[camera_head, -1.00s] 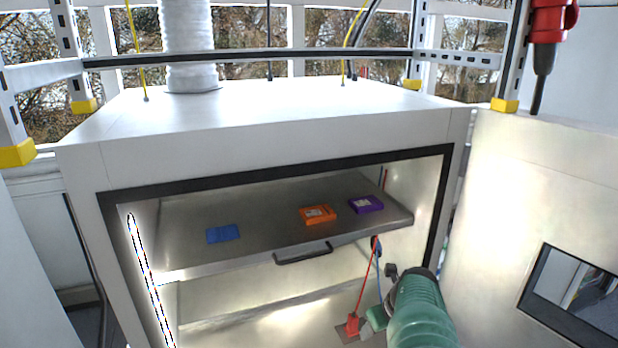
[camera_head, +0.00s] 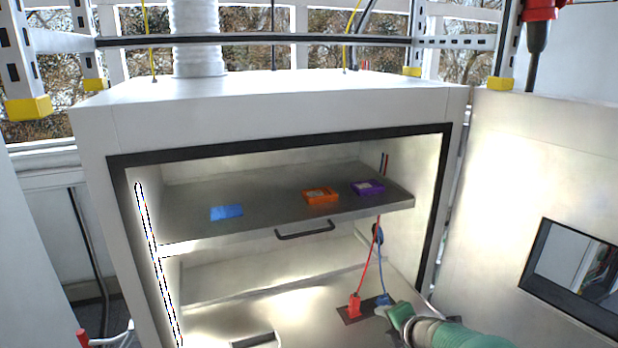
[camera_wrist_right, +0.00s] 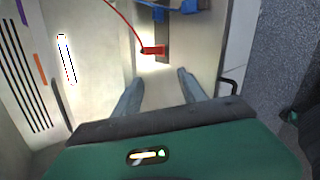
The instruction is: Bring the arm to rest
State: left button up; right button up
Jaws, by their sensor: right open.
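My right arm, with its green casing, comes in from the lower right in the head view. Its gripper (camera_head: 392,314) is in front of the cabinet's lower shelf, near the blue connector (camera_head: 383,299). In the right wrist view the two fingers (camera_wrist_right: 158,88) are apart with nothing between them. The red connector (camera_head: 354,305) stands on a dark plate (camera_head: 345,318), left of the blue one. The red connector (camera_wrist_right: 153,50) shows just beyond the fingers in the wrist view, apart from them. My left gripper is not in view.
The white cabinet (camera_head: 270,103) is open, its door (camera_head: 540,160) to the right. The upper shelf (camera_head: 270,208) holds blue (camera_head: 227,212), orange (camera_head: 320,195) and purple (camera_head: 367,187) batteries. A handle (camera_head: 305,231) juts from its front edge. Red and blue cables hang above the connectors.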

jog(key=s+d+f+m+h+b, duration=0.2)
jog(key=s+d+f+m+b, duration=0.25)
jog(key=s+f+m, duration=0.4)
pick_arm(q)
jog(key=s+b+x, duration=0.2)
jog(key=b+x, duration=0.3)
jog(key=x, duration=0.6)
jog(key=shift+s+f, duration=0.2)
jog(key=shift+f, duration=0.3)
pick_arm(e)
jog(key=s+a+f+m+g, duration=0.2)
jog(key=s+f+m, duration=0.4)
jog(key=s, duration=0.3)
jog(key=s+a+f+m+g, duration=0.2)
jog(key=s+f+m+g, duration=0.3)
jog(key=s+m, duration=0.4)
jog(key=shift+s+f, duration=0.75)
jog(key=shift+f, duration=0.1)
